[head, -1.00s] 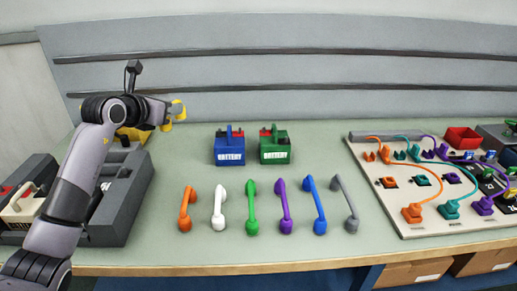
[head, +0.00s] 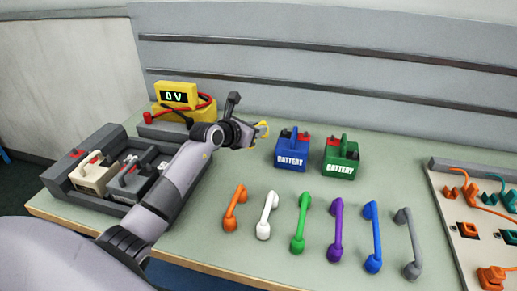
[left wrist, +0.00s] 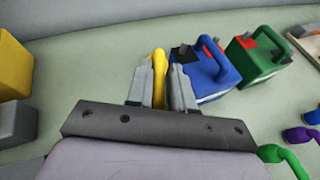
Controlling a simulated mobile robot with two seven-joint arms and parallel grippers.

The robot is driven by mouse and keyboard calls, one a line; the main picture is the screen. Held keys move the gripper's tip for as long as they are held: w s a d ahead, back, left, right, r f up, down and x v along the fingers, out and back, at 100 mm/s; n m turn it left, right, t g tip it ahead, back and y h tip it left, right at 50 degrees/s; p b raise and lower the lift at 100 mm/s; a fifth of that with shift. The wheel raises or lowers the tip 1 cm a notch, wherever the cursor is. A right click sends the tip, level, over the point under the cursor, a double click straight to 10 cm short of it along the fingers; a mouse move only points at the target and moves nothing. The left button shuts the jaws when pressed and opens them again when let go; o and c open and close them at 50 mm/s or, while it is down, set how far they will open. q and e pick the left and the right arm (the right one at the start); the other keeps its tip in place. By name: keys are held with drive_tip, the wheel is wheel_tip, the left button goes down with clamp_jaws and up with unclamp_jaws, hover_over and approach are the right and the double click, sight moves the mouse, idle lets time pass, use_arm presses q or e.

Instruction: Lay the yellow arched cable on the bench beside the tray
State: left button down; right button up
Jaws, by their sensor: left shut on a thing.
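The yellow arched cable (head: 264,128) is in my left gripper (head: 256,135), just left of the blue battery in the head view. In the left wrist view the yellow cable (left wrist: 159,70) stands between the two grey fingers, and my left gripper (left wrist: 161,88) is shut on it. The cable's lower part is hidden by the gripper. The dark grey tray (head: 75,202) sits at the left of the bench (head: 205,245) and holds a cream and a grey battery. My left arm hides part of its right side. My right gripper is not seen.
A blue battery (head: 291,157) and a green battery (head: 341,160) stand right of my gripper. An orange cable (head: 235,210) and several other coloured cables form a row in front. A yellow meter (head: 177,95) reading 0 V stands behind the tray. A board with orange parts is far right.

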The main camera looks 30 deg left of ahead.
use_arm(q)
wheel_tip(320, 180, down, 7)
drive_tip(key=shift+f+b, duration=0.15)
drive_tip(key=shift+b, duration=0.2)
drive_tip(key=shift+f, duration=0.1)
drive_tip(key=c, duration=0.9)
unclamp_jaws()
drive_tip(key=shift+c, duration=0.2)
